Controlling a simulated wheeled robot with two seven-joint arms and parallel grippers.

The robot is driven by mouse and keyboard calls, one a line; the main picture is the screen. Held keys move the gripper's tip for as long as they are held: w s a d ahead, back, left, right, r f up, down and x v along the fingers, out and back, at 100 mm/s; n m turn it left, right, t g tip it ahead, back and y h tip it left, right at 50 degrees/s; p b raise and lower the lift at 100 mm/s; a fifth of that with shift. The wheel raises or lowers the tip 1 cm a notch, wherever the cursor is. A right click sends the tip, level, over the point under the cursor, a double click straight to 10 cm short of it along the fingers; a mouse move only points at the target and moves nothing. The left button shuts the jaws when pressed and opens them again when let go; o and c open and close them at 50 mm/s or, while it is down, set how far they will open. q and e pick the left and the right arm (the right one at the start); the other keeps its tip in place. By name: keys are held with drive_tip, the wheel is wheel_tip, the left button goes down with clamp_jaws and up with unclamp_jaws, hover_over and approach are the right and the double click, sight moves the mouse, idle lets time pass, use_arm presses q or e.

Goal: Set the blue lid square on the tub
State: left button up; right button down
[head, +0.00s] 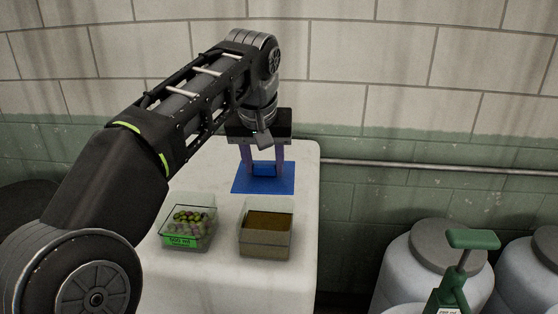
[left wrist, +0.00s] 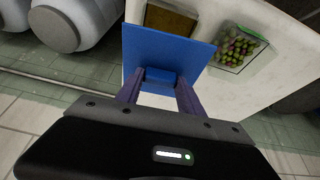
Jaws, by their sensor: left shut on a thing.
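The blue lid (head: 245,186) is a flat square with a raised block handle. My left gripper (head: 264,168) is shut on that handle, with its fingers pointing down. The lid also shows in the left wrist view (left wrist: 165,50), below the gripper (left wrist: 160,80). In the head view it appears behind the tub, and I cannot tell whether it touches the table. The tub (head: 265,244) is a clear square container with brown contents, open at the top; it shows partly in the left wrist view (left wrist: 170,18). My right gripper is not in view.
A clear tub of olives with a green label (head: 180,241) stands left of the brown-filled tub. Both are on a white table (head: 285,290) with rounded corners. Grey-lidded barrels (head: 440,248) and a green-handled device (head: 470,241) stand to the right. A pipe (head: 400,165) runs along the wall.

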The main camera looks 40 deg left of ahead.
sight(265, 179)
use_arm(q)
drive_tip(key=shift+d+f, duration=0.1)
drive_tip(key=shift+f, duration=0.1)
drive_tip(key=shift+d+m, duration=0.15)
drive_tip(key=shift+m, duration=0.25)
drive_tip(key=shift+a, duration=0.25)
drive_tip(key=shift+d, duration=0.1)
drive_tip(key=shift+f+b, duration=2.25)
drive_tip(key=shift+f, duration=0.4)
drive_tip(key=shift+f+b, duration=1.1)
drive_tip(key=shift+f, duration=0.25)
drive_tip(key=shift+f, duration=0.4)
